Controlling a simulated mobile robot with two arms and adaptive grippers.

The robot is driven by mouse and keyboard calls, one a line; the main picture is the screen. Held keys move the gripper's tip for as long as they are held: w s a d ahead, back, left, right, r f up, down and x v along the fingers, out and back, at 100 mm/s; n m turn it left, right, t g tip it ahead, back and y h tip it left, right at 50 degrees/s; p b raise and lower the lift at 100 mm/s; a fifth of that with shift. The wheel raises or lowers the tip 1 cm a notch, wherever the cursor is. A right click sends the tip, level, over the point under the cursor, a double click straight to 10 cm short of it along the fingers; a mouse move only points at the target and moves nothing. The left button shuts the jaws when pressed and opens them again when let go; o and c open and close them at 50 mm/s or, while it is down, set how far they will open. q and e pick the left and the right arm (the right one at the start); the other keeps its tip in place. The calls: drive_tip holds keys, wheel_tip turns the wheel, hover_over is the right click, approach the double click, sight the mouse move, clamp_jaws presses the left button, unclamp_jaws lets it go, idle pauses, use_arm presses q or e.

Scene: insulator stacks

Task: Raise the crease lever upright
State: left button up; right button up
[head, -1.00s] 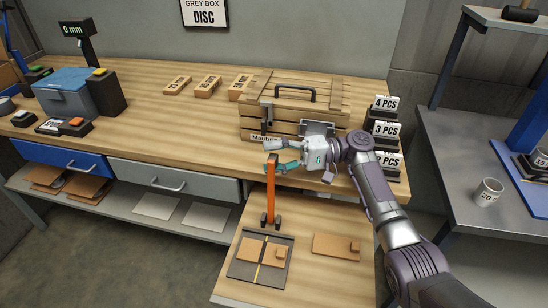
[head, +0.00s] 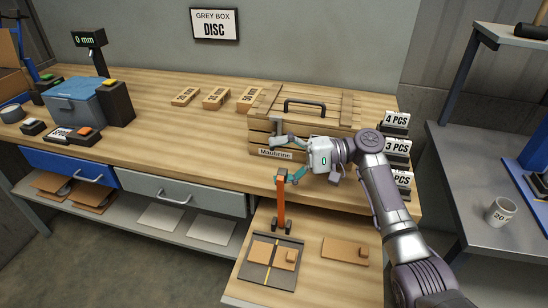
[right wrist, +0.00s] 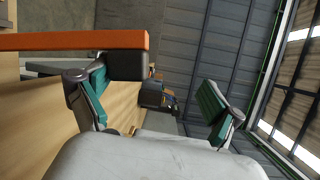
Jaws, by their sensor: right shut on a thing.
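The crease lever (head: 281,203) is an orange bar on a dark hinge at the back of the dark creasing board (head: 246,274). It stands about upright in the head view. My right gripper (head: 287,158) is at its top end, reaching in from the right. In the right wrist view the orange lever (right wrist: 75,41) crosses the upper left, and one teal finger pad touches the dark block at its end. The other finger of the right gripper (right wrist: 155,95) stands off to the right, with a gap showing. A flat cardboard piece (head: 285,259) lies on the board. My left gripper is out of view.
A wooden crate (head: 340,107) with a black handle stands close behind my right gripper. Number signs (head: 397,147) stand right of it. Another cardboard piece (head: 344,251) lies right of the board. Several small cardboard boxes (head: 215,98) stand on the bench at the back.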

drive_tip(key=shift+s+d+r, duration=0.1)
drive_tip(key=shift+d+r, duration=0.05)
drive_tip(key=shift+r, duration=0.45)
drive_tip(key=shift+s+d+r, duration=0.1)
drive_tip(key=shift+d+r, duration=0.05)
drive_tip(key=shift+r, duration=0.4)
drive_tip(key=shift+c, duration=0.3)
drive_tip(key=shift+w+d+f, duration=0.1)
drive_tip(key=shift+d, duration=0.05)
drive_tip(key=shift+w+d+f, duration=0.1)
drive_tip(key=shift+w+d, duration=0.15)
drive_tip(key=shift+d, duration=0.3)
drive_tip(key=shift+c, duration=0.5)
use_arm(q)
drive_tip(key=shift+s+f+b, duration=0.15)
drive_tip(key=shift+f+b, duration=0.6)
drive_tip(key=shift+b, duration=0.05)
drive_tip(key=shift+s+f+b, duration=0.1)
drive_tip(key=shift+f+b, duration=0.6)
drive_tip(key=shift+b, duration=0.1)
use_arm(e)
drive_tip(key=d, duration=1.4)
drive_tip(key=shift+s, duration=0.15)
